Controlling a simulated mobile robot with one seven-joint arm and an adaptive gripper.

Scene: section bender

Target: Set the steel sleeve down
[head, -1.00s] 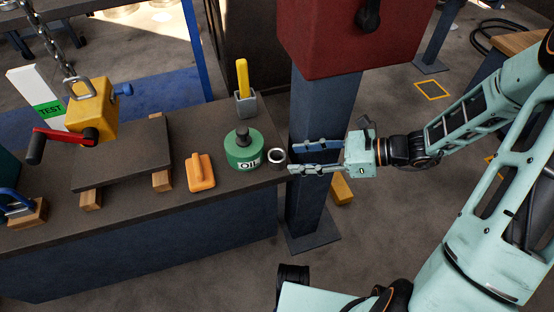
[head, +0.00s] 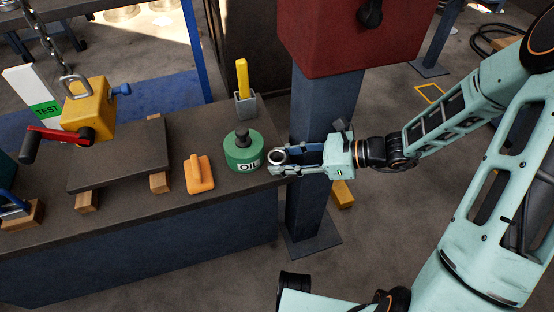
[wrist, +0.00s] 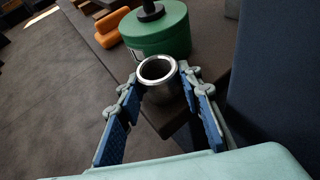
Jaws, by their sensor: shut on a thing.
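The steel sleeve (head: 277,156) is a short, upright ring-like tube at the right-hand corner of the dark bench top (head: 232,193). In the wrist view the sleeve (wrist: 163,88) shows its bright rim and open bore between the two fingers. My gripper (head: 280,161) reaches in from the right and is shut on the sleeve, one finger on each side. The sleeve's lower part is partly hidden by the fingers in the head view. I cannot tell whether its base touches the bench.
A green oil can (head: 243,155) stands just left of the sleeve. A blue column (head: 318,115) stands behind my gripper.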

